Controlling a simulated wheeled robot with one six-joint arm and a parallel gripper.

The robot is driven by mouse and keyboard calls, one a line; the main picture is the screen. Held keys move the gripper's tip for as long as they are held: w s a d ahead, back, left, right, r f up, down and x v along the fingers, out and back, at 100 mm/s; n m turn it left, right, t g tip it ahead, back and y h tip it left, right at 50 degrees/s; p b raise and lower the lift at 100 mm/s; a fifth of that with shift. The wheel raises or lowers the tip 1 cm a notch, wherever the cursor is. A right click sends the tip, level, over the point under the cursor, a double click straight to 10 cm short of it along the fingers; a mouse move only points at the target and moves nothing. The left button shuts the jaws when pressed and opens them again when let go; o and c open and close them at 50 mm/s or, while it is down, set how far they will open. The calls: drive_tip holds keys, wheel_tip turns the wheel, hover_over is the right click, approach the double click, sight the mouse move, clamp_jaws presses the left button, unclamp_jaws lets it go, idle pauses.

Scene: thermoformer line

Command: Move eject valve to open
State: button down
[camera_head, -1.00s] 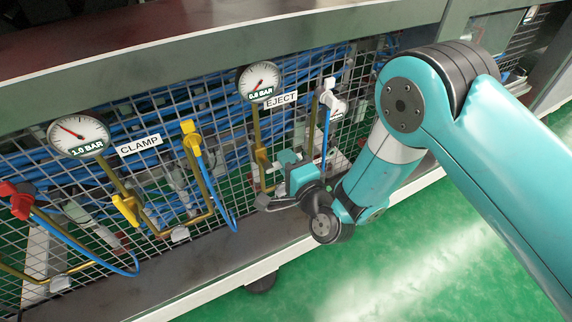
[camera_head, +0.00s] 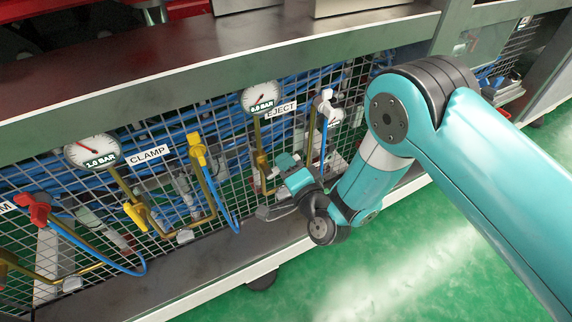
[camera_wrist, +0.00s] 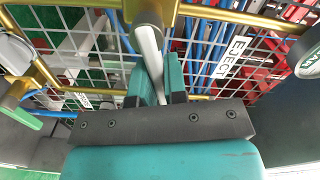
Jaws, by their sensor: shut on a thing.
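The grey-white handle of the eject valve (camera_wrist: 150,48) sits between the two teal jaws of my gripper (camera_wrist: 157,80) in the wrist view. My gripper is shut on this handle, near a brass pipe. In the head view my gripper (camera_head: 278,174) is low on the mesh panel, below the eject gauge (camera_head: 261,98), and it mostly hides the handle. The gauge appears to read 0.0 BAR. The EJECT label (camera_head: 281,110) is beside it and also shows sideways in the wrist view (camera_wrist: 230,57).
To the left are the clamp gauge (camera_head: 92,151), yellow clamp valves (camera_head: 137,216) and a red valve (camera_head: 36,209). A white valve (camera_head: 325,103) is up and right of my gripper. A ledge (camera_head: 190,252) runs below; green floor (camera_head: 440,255) is clear in front.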

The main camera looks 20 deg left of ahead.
idle(0.4)
drive_tip(key=shift+r+n+p, duration=0.25)
drive_tip(key=shift+n+p, duration=0.05)
drive_tip(key=shift+p, duration=0.2)
drive_tip(key=shift+s+a+r+n+p, duration=0.15)
drive_tip(key=shift+r+n+p, duration=0.2)
drive_tip(key=shift+n+p, duration=0.75)
drive_tip(key=shift+s+n+p, duration=0.1)
drive_tip(key=shift+n+p, duration=0.35)
drive_tip(key=shift+n, duration=0.05)
